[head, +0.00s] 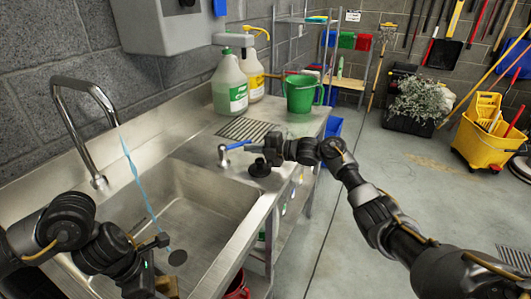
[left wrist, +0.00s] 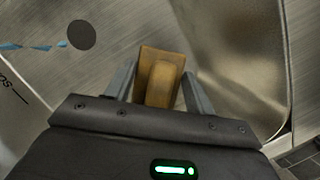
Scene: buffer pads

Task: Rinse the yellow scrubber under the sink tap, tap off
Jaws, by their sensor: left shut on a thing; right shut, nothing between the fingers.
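The yellow scrubber (left wrist: 161,78), a brownish-yellow block, is between the fingers of my left gripper (left wrist: 160,92), which is shut on it. In the head view the scrubber (head: 167,286) shows partly at the bottom, low over the sink basin (head: 205,200). The curved tap (head: 84,86) runs a blue stream of water (head: 138,178) toward the drain (head: 177,257). In the left wrist view the stream (left wrist: 32,46) shows left of the drain, apart from the scrubber. My right gripper (head: 254,150) is shut and empty beside the blue tap lever (head: 237,145); contact is unclear.
Two jugs (head: 230,85) and a green bucket (head: 300,93) stand on the counter behind the drain grille (head: 246,130). A grey box (head: 176,22) hangs on the wall. A yellow mop bucket (head: 478,140) is on the floor at right.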

